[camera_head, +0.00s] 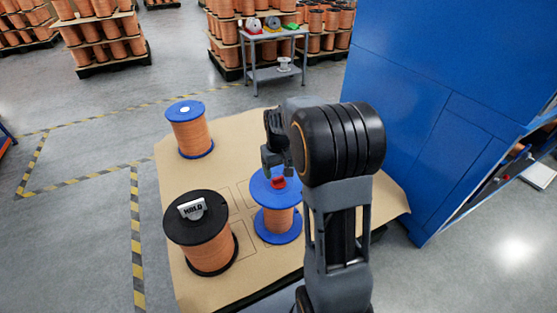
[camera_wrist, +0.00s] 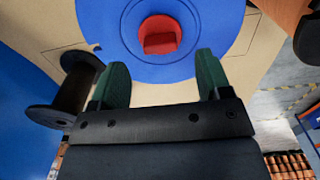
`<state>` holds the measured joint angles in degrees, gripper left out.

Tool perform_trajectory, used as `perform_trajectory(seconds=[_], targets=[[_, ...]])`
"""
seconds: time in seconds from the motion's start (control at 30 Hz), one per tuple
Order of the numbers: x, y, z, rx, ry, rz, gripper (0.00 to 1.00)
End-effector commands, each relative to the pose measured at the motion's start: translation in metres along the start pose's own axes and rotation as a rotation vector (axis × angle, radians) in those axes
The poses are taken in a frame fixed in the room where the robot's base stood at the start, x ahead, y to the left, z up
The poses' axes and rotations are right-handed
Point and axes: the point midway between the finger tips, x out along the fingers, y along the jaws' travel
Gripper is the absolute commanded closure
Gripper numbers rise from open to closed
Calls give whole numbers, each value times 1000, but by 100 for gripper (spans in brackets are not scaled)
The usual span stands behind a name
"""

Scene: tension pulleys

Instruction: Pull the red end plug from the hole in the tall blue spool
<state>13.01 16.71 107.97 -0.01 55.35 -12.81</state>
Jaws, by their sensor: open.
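The spool with blue flanges and copper winding (camera_head: 278,222) stands upright on the tan board in the head view. The red end plug (camera_head: 278,183) sits in the hole at the centre of its top flange. In the wrist view the blue flange (camera_wrist: 105,35) fills the upper middle, with the red plug (camera_wrist: 160,38) in its hole. My gripper (camera_head: 274,168) is above the flange; its lower part overlaps the plug's surroundings in the head view. In the wrist view my gripper (camera_wrist: 160,62) is open, its green fingertips spread either side of the plug's line, apart from the plug.
A black spool (camera_head: 202,240) with a white label stands at the board's front left. Another blue-flanged spool (camera_head: 190,132) stands at the back left. A tall blue cabinet (camera_head: 425,100) rises at the right. A grey cart (camera_head: 272,72) stands beyond clear floor.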

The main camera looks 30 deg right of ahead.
Motion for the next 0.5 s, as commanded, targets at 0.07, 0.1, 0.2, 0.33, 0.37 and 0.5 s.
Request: perform_trajectory(seconds=[0.07, 0.1, 0.2, 0.33, 0.37, 0.5], targets=[[15, 0, 0, 0, -2, -1, 29], [20, 0, 0, 0, -2, 0, 29], [31, 0, 0, 0, -2, 0, 29], [40, 0, 0, 0, -1, 0, 29], [42, 0, 0, 0, -1, 0, 29], [46, 0, 0, 0, 1, 0, 29]])
